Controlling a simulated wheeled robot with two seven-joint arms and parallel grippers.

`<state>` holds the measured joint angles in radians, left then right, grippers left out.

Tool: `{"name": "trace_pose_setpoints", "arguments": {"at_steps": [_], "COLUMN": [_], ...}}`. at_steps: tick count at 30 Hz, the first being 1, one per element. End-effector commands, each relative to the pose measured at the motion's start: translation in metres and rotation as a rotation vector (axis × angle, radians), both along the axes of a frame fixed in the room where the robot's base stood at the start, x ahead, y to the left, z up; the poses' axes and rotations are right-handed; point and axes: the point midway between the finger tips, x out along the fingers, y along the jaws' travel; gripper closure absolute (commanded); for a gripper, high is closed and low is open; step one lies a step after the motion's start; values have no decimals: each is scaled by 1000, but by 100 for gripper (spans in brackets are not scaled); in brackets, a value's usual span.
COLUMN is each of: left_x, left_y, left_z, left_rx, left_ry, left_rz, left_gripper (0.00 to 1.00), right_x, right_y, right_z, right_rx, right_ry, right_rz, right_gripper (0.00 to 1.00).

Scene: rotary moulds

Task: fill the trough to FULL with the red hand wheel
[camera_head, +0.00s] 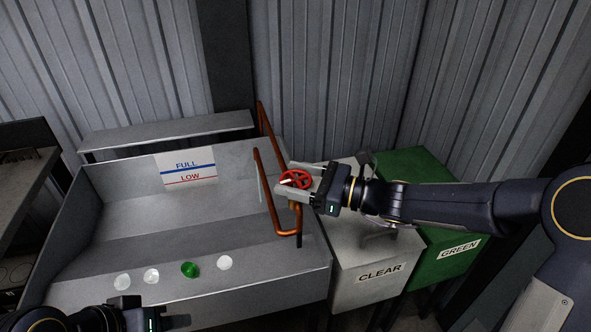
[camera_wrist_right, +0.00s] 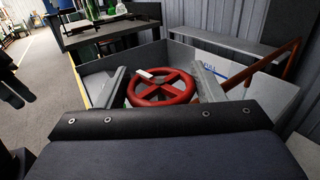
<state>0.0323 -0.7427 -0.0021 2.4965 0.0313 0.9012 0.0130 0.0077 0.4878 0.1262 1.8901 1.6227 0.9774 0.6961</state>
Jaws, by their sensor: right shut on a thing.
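The red hand wheel (camera_head: 296,180) sits on the copper pipe (camera_head: 270,195) at the right end of the grey trough (camera_head: 75,215). My right gripper (camera_head: 300,183) is shut on the wheel; in the right wrist view its fingers (camera_wrist_right: 163,88) stand on either side of the red rim. A thin pale streak (camera_head: 260,180) hangs below the pipe's open end, like running water. The level plate (camera_head: 187,168) on the trough's back wall has a blue FULL line above a red LOW line. I cannot make out a water surface. My left gripper (camera_head: 170,321) is at the bottom left, mostly cut off.
Three clear round pieces and one green piece (camera_head: 190,269) lie along the trough's front. A grey box marked CLEAR (camera_head: 362,290) and a green box marked GREEN (camera_head: 445,270) stand to the right, under my right arm. A shelf (camera_head: 170,132) runs behind the trough.

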Motion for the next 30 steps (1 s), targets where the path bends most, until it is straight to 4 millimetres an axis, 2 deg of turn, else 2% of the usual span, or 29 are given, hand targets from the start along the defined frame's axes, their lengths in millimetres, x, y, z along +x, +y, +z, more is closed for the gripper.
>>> {"name": "trace_pose_setpoints", "arguments": {"at_steps": [1,3,12,21,30], "left_x": [0,0,0,0,0], "left_y": [0,0,0,0,0], "left_z": [15,25,59,77,84], "left_rx": [0,0,0,0,0], "left_ry": [0,0,0,0,0], "left_rz": [0,0,0,0,0], "left_gripper": [64,64,64,64,64], "right_x": [1,2,2,1,0], "right_y": [-1,-1,-1,0,0], "right_z": [5,6,4,1,1], "right_rx": [-2,0,0,0,0], "right_ry": [5,5,3,2,1], "right_rz": [39,101,375,589,698], "right_gripper": [61,61,61,61,61]}}
